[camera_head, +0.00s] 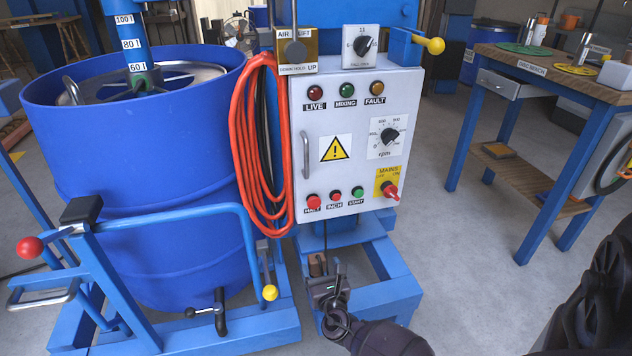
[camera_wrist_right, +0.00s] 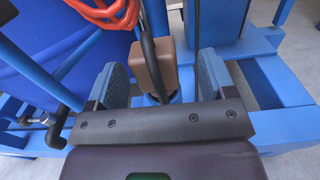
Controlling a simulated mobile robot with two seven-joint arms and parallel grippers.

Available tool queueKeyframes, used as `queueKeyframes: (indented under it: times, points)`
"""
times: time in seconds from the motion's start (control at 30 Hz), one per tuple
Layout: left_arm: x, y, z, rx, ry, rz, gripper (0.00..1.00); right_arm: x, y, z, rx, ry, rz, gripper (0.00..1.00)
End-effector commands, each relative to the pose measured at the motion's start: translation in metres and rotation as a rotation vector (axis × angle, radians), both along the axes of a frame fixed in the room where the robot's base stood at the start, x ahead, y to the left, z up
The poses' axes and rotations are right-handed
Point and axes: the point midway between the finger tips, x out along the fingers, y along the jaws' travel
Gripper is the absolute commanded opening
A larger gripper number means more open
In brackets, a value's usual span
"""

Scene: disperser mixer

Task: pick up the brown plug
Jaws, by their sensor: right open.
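The brown plug (camera_wrist_right: 160,68) shows in the right wrist view, upright between the two open fingers of my right gripper (camera_wrist_right: 162,84). Gaps show on both sides of it, and a dark cable runs up along its left side. In the head view the plug (camera_head: 317,265) is a small brown block below the control cabinet, just beyond my right gripper (camera_head: 325,284). The gripper hides its lower part. What the plug rests on is hard to tell. My left gripper is not in view.
The white control cabinet (camera_head: 350,150) is directly above, with an orange hose coil (camera_head: 258,150) hanging at its left. The blue frame (camera_head: 385,290) surrounds the plug area. A blue drum (camera_head: 150,160) stands at left and a workbench (camera_head: 560,75) at right. Open floor lies between cabinet and bench.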

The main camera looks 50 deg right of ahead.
Motion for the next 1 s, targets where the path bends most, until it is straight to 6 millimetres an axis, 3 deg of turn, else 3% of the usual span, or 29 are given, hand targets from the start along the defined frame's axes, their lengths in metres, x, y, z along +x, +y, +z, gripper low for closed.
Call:
queueKeyframes:
  times: [0.3, 0.63, 1.0]
  points:
    - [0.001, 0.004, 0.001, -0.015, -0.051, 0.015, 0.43, 0.034, -0.016, -0.005, -0.001, 0.004, 0.000, 0.77]
    - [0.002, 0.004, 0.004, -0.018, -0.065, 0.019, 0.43, 0.040, -0.019, -0.003, 0.000, 0.000, -0.001, 0.77]
    - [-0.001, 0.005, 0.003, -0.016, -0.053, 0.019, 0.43, 0.040, -0.019, -0.003, 0.001, 0.001, -0.001, 0.20]
